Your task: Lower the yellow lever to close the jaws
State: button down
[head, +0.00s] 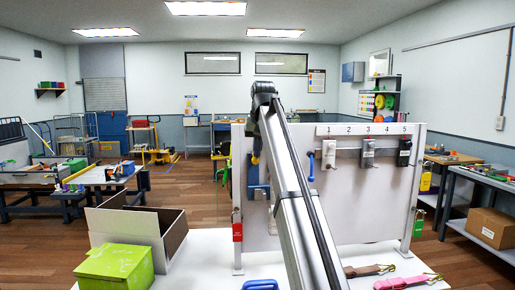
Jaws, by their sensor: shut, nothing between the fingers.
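A small yellow piece (256,158), which may be the yellow lever, shows at the left edge of my arm in the head view, above a blue part (252,180) on the grey upright panel (350,205). My arm covers much of this spot, so I cannot tell the lever's angle or see the jaws. My arm rises from the bottom middle to a dark joint in front of the panel's top left. My gripper cannot be made out; the arm seems to hide it.
The panel carries a blue handle (311,165), a white block (328,154), a grey block (367,153) and a dark block (404,152). An open box (140,225) and a green box (117,266) stand left. Pink (408,282) and brown straps (369,270) lie front right.

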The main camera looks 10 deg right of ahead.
jog(key=shift+s, duration=0.1)
jog(key=shift+s+f+t, duration=0.15)
jog(key=shift+f+t, duration=0.1)
jog(key=shift+t, duration=0.35)
jog(key=shift+f, duration=0.1)
jog(key=shift+w+f+t, duration=0.5)
jog(key=shift+f+t, duration=1.25)
jog(key=shift+f, duration=0.55)
jog(key=shift+w+f+t, duration=0.45)
jog(key=shift+f+t, duration=1.35)
jog(key=shift+f, duration=0.5)
jog(key=shift+w+f+t, duration=0.5)
jog(key=shift+f+t, duration=1.25)
jog(key=shift+f, duration=0.55)
